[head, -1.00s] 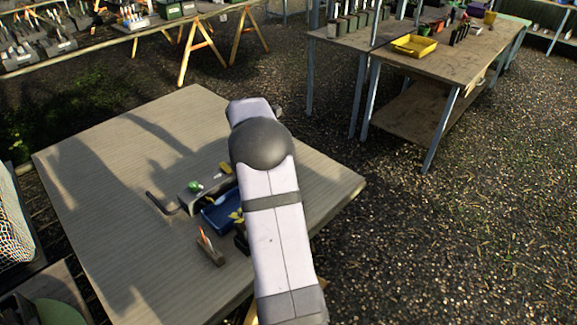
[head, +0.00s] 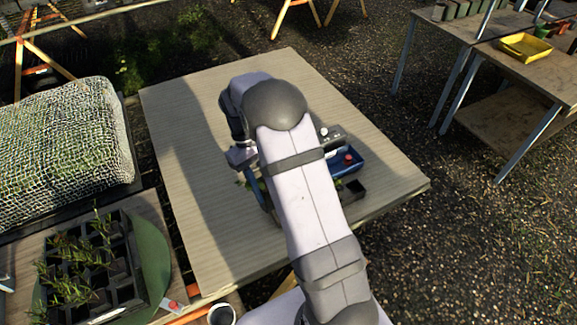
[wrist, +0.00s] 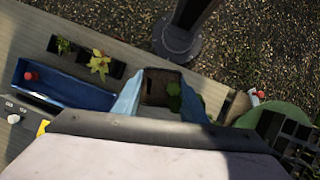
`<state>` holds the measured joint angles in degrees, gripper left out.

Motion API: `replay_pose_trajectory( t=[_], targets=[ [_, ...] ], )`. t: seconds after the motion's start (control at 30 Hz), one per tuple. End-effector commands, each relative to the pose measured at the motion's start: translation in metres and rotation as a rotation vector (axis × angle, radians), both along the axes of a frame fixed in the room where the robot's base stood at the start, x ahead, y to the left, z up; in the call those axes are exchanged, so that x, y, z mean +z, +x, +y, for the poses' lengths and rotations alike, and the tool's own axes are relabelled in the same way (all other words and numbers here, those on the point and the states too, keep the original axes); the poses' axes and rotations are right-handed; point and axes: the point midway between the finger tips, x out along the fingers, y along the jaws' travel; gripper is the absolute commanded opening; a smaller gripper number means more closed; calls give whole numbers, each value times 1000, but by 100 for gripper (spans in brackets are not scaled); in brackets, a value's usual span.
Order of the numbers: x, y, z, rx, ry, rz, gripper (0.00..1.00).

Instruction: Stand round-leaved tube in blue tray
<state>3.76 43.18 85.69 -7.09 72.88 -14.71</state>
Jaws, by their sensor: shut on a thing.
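My gripper (wrist: 158,92) has two blue fingers closed on the sides of a dark square tube (wrist: 158,80) with brown soil on top. Round green leaves (wrist: 175,97) show at its right side in the wrist view. In the head view my gripper (head: 254,186) is at the left of my arm, over the table, with a little green beside it; the tube is mostly hidden there. The blue tray (wrist: 72,93) lies left of the gripper in the wrist view, apart from the held tube, with a small red thing inside. It also shows in the head view (head: 334,168), partly behind my arm.
Two dark pots, one green-leaved (wrist: 62,44) and one yellow-leaved (wrist: 100,62), stand beside the tray. A grey box with a white knob (head: 323,132) sits behind it. A planted cell tray (head: 118,275) is on another table. The main table's left side (head: 190,160) is clear.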

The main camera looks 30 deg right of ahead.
Motion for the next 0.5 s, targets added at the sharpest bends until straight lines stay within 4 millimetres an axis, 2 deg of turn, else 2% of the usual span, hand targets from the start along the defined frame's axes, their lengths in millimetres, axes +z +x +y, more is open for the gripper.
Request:
replay_pose_trajectory(
  t=[0.03, 0.37, 0.5],
  targets=[
    [9, -4, 10, -37, 0, 1, 12],
    [25, -26, 54, -240, -1, -2, 12],
    [14, -16, 49, -363, -1, -2, 12]
  ],
)
